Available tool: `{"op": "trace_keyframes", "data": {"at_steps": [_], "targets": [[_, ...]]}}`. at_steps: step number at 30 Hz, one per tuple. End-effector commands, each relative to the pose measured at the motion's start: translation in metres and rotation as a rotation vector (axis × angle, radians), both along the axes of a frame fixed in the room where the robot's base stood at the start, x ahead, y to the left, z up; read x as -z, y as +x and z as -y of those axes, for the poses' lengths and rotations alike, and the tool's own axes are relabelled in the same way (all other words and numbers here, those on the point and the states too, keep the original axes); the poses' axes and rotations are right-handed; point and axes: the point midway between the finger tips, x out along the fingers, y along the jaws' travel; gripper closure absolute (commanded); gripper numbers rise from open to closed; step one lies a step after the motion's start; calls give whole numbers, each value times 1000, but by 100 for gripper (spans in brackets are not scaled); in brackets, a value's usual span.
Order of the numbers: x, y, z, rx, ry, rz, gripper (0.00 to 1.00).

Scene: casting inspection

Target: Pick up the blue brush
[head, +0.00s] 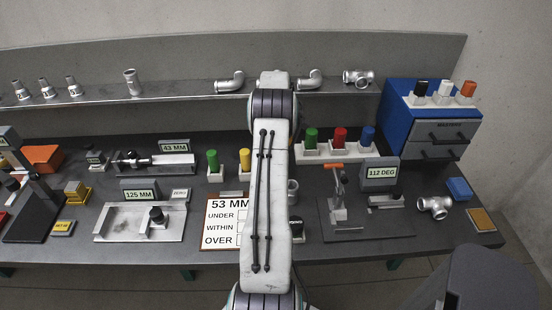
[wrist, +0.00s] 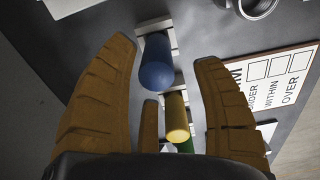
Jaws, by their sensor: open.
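A blue cylindrical handle, which I take for the blue brush (wrist: 157,62), stands in a pale holder in the wrist view. My gripper (wrist: 164,54) is open, with its brown fingers to the left and right of the blue handle and visible gaps on both sides. A yellow handle (wrist: 176,117) and a green handle (wrist: 185,146) stand in line below it. In the head view my arm hides my gripper and this blue handle; the yellow handle (head: 244,159) and green handle (head: 212,160) show left of the arm.
A white holder (head: 308,157) right of my arm carries a green, a red and another blue piece (head: 368,136). A 53 MM board (head: 222,226) lies in front. Gauges flank the arm, a shelf (head: 180,90) with pipe fittings runs behind, and a blue cabinet (head: 402,125) stands right.

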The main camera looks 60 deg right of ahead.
Motion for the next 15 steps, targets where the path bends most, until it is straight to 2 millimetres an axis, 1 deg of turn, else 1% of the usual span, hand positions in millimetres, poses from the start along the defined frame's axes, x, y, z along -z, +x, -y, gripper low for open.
{"op": "trace_keyframes", "data": {"at_steps": [9,12,15], "targets": [[35,-3,3,0,3,-2,39],[44,-3,3,1,3,-2,39],[48,-2,4,1,1,-1,39]]}}
